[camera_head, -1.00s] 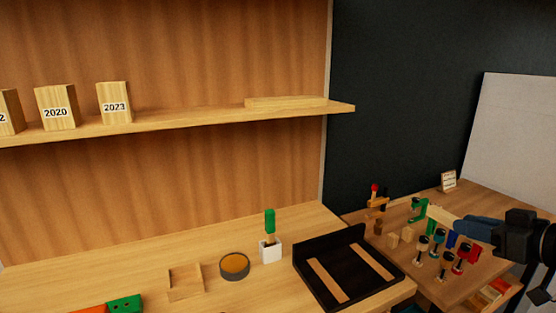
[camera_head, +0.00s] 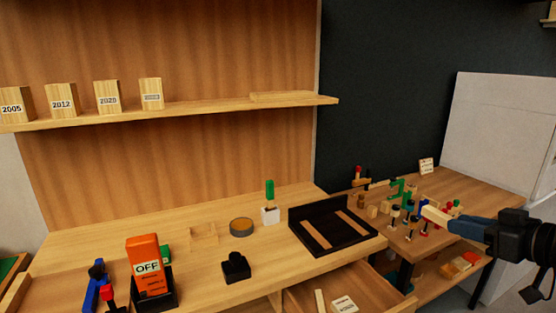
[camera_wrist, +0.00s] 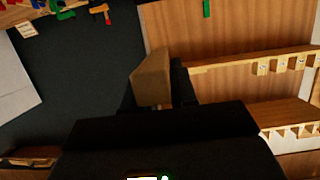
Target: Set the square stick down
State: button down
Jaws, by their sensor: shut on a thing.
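My gripper (camera_head: 458,224), dark with blue fingers, is at the right of the head view. It is shut on the square stick (camera_head: 434,214), a pale wooden piece that sticks out to the left from the fingers. In the head view the stick is in front of the right-hand side table and its clamps; I cannot tell its height above them. In the wrist view the stick (camera_wrist: 152,78) is a tan square-sided block beside a dark finger (camera_wrist: 182,84), and its held end is hidden.
A black tray with two wooden strips (camera_head: 312,234) lies on the main bench (camera_head: 200,282). An open drawer (camera_head: 375,291) juts out below it. Several clamps (camera_head: 408,215) crowd the side table (camera_head: 480,190). An orange OFF block (camera_head: 147,262) stands front left. A wall shelf (camera_head: 215,108) holds year blocks.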

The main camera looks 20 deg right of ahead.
jog(key=w+a+f+m+h, duration=0.1)
jog(key=w+a+f, duration=0.3)
jog(key=a+f, duration=0.3)
jog(key=w+a+f, duration=0.4)
jog(key=f, duration=0.4)
jog(key=a+f, duration=0.6)
jog(key=a, duration=0.4)
jog(key=a+f, duration=0.5)
jog(key=a, duration=0.6)
jog(key=s+f+b, duration=0.4)
jog(key=f+b, duration=0.6)
jog(key=f, duration=0.5)
jog(key=shift+s+d+f+n, duration=0.2)
jog(key=shift+d+f+n, duration=0.1)
jog(key=shift+d+f, duration=0.1)
